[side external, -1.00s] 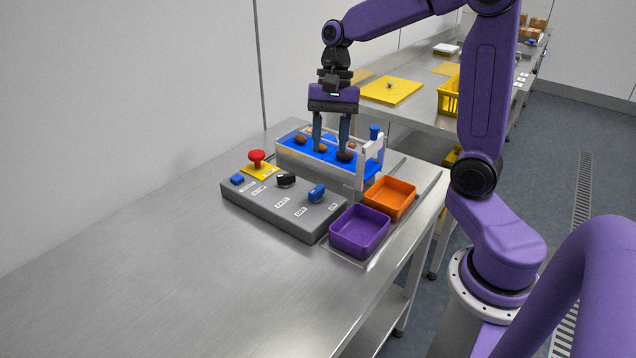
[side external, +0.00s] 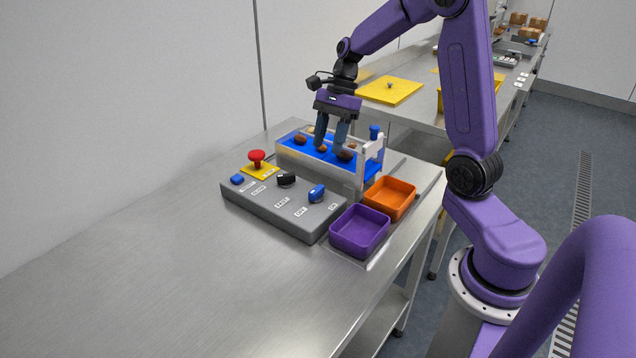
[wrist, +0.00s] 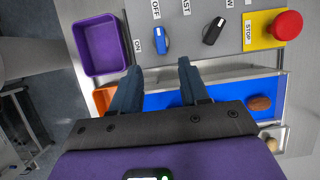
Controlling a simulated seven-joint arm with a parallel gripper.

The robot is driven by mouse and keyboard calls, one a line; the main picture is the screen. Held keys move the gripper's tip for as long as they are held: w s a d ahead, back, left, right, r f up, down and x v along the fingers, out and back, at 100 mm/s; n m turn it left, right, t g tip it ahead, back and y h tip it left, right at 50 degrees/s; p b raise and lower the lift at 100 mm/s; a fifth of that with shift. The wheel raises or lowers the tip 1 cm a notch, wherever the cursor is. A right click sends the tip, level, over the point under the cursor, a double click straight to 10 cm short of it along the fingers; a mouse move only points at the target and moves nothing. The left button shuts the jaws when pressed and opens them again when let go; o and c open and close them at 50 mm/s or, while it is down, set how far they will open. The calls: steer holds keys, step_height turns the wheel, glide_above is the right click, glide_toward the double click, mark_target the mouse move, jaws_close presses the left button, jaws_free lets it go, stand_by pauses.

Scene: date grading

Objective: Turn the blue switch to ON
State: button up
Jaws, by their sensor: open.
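The blue switch (side external: 317,193) is a rotary knob on the grey control box (side external: 262,212), between the OFF and ON labels. In the wrist view the blue knob (wrist: 161,40) lies lengthwise toward the OFF label (wrist: 156,9), with the ON label (wrist: 137,46) to its left. My gripper (side external: 328,152) is open above the blue belt, behind the box, and apart from the switch. In the wrist view my gripper (wrist: 159,68) has its fingertips on either side below the knob, with nothing between them.
A black knob (side external: 286,179), a red mushroom button (side external: 256,158) and a blue button (side external: 237,179) are on or beside the box. Brown dates (side external: 300,139) lie on the blue belt. A purple bin (side external: 360,246) and an orange bin (side external: 411,193) stand right. The front table is clear.

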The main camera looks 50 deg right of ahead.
mark_target(317, 188)
steer(key=x, duration=1.1)
jaws_close()
